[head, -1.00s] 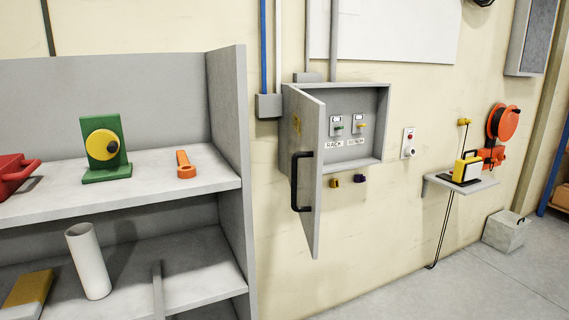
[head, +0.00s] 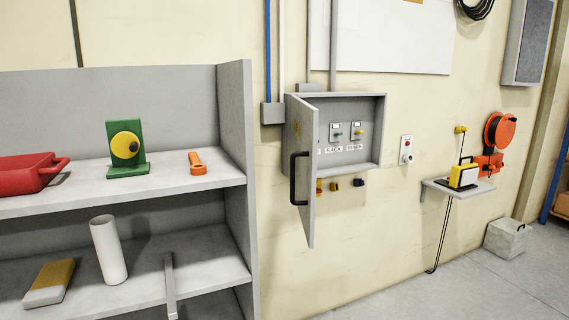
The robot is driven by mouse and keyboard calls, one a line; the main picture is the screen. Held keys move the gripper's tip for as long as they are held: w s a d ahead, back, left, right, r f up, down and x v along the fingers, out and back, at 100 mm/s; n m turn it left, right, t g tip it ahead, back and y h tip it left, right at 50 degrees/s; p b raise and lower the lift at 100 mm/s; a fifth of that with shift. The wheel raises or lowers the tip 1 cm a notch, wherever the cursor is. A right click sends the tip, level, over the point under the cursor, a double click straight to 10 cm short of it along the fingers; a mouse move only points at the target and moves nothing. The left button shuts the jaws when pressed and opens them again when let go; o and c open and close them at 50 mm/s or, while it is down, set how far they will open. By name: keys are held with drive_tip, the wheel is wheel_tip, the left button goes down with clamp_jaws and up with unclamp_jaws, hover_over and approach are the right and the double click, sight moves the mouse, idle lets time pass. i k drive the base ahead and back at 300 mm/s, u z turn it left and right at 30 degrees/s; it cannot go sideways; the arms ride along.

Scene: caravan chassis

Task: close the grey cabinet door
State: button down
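The grey cabinet (head: 379,137) is fixed to the cream wall, right of the shelf unit. Its grey door (head: 307,215) is hinged on the left side and stands wide open, sticking out from the wall toward me. A black bar handle (head: 294,179) is on the door's outer face. Inside the cabinet are small switches (head: 356,131) with labels below them. My gripper is not in view.
A grey shelf unit (head: 236,120) stands at the left, close to the door, holding a red tray (head: 28,174), a green block with a yellow disc (head: 126,147) and an orange part (head: 197,164). A small wall shelf (head: 459,190) is right. Clear floor (head: 460,285) lies at the lower right.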

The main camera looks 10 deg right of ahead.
sight(305, 117)
drive_tip(key=z, duration=0.05)
drive_tip(key=i, duration=0.9)
drive_tip(key=u, duration=0.85)
drive_tip(key=k, duration=0.55)
